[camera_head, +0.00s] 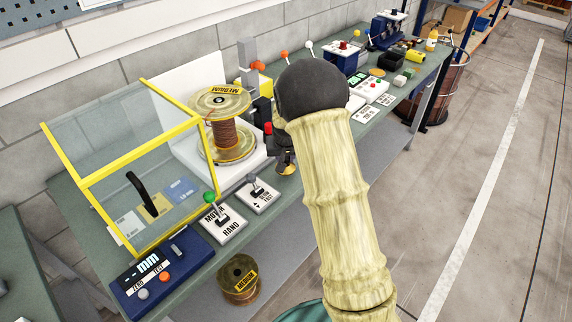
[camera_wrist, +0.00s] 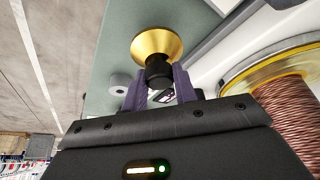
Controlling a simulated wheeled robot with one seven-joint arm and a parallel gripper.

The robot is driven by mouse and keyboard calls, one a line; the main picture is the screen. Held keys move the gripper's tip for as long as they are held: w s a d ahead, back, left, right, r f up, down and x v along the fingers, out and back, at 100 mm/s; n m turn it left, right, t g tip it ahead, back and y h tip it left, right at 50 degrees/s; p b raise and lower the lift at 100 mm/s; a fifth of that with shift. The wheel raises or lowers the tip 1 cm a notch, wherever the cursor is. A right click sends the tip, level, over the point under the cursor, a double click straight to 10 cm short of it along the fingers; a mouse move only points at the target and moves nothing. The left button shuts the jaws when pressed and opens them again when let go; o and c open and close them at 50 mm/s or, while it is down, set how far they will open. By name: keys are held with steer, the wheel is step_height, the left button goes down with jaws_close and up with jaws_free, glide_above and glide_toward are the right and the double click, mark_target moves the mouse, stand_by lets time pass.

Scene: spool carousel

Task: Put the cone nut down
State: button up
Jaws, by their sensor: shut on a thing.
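The cone nut (camera_wrist: 157,43) is a brass cone with a black hub, held between the purple fingers of my gripper (camera_wrist: 160,76) in the wrist view. The fingers close on its black hub, and the wide brass end points away from my palm. In the head view a little brass of the cone nut (camera_head: 288,169) shows below my gripper (camera_head: 284,155), largely hidden by my arm. It is over the green bench (camera_head: 291,196), just right of the mounted spool (camera_head: 225,134). I cannot tell whether it touches the bench.
The mounted spool has copper wire and a MEDIUM label. A yellow-framed clear guard (camera_head: 130,165) stands open at left. Lever boxes (camera_head: 258,196) and a blue measuring unit (camera_head: 162,274) are at the front. Another spool (camera_head: 240,280) is below. A grey round piece (camera_wrist: 121,83) lies near the fingers.

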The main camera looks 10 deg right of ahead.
steer(key=shift+f+p, duration=0.35)
steer(key=shift+f, duration=1.45)
steer(key=shift+f, duration=0.1)
steer(key=o, duration=1.1)
steer(key=shift+w, duration=0.1)
steer(key=shift+w, duration=0.1)
steer(key=shift+d, duration=0.25)
steer(key=b+v, duration=0.1)
steer(key=v, duration=1.1)
steer(key=shift+s+a+b, duration=0.25)
steer(key=shift+b, duration=0.1)
